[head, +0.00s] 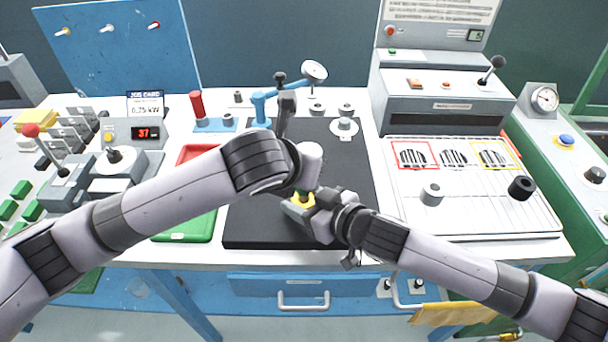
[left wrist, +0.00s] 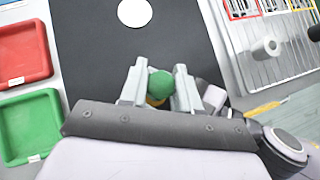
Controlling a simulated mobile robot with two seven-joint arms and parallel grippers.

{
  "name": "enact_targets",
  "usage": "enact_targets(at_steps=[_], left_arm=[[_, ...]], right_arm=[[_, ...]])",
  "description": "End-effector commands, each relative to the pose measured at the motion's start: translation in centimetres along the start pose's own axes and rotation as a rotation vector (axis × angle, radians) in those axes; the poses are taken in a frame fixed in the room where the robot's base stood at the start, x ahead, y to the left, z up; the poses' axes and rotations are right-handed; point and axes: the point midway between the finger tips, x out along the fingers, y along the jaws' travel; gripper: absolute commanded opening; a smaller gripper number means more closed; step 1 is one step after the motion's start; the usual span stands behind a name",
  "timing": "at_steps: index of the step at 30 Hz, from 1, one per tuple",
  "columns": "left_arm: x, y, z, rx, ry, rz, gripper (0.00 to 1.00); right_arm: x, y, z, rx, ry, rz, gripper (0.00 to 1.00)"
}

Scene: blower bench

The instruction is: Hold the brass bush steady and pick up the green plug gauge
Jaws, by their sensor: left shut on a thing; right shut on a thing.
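The green plug gauge (left wrist: 161,84) is between the two fingers of my left gripper (left wrist: 160,80), which is shut on it. In the head view only a little green of the gauge (head: 302,190) shows below my left wrist. The brass bush (head: 303,200) is directly below the gauge, over the black mat. My right gripper (head: 300,209) is shut on the bush from the front right. In the left wrist view a sliver of the bush (left wrist: 154,101) shows under the gauge. I cannot tell whether the gauge is still inside the bush.
The black mat (head: 262,228) lies under both grippers. A red tray (left wrist: 20,48) and a green tray (left wrist: 28,128) are at its left. A blue stand with a dial (head: 314,71) is behind. A rack with a grey cylinder (head: 432,194) and a black cylinder (head: 522,188) is at the right.

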Motion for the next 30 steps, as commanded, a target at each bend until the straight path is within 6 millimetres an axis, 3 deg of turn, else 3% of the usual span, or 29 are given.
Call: enact_targets(at_steps=[3, 10, 23, 24, 26, 30], left_arm=[[-2.0, 0.0, 2.1, 0.001, -0.008, 0.0, 0.0], [-4.7, -0.1, 4.8, 0.001, -0.004, -0.001, 0.0], [-5.6, -0.1, 5.6, 0.0, -0.001, -0.001, 0.0], [-5.6, -0.1, 5.6, 0.0, -0.001, -0.001, 0.0], [-5.6, -0.1, 5.6, 0.0, -0.001, -0.001, 0.0], [-5.6, -0.1, 5.6, 0.0, -0.001, -0.001, 0.0]], right_arm=[[0.0, 0.1, 0.0, 0.0, -0.001, 0.001, 0.11], [0.0, 0.1, 0.0, 0.0, -0.001, 0.001, 0.11], [0.0, 0.1, 0.0, 0.0, -0.001, 0.001, 0.11], [0.0, 0.1, 0.0, 0.0, -0.001, 0.001, 0.65], [0.0, 0.1, 0.0, 0.0, -0.001, 0.001, 0.81], [0.0, 0.0, 0.0, 0.0, -0.001, 0.001, 0.81]])
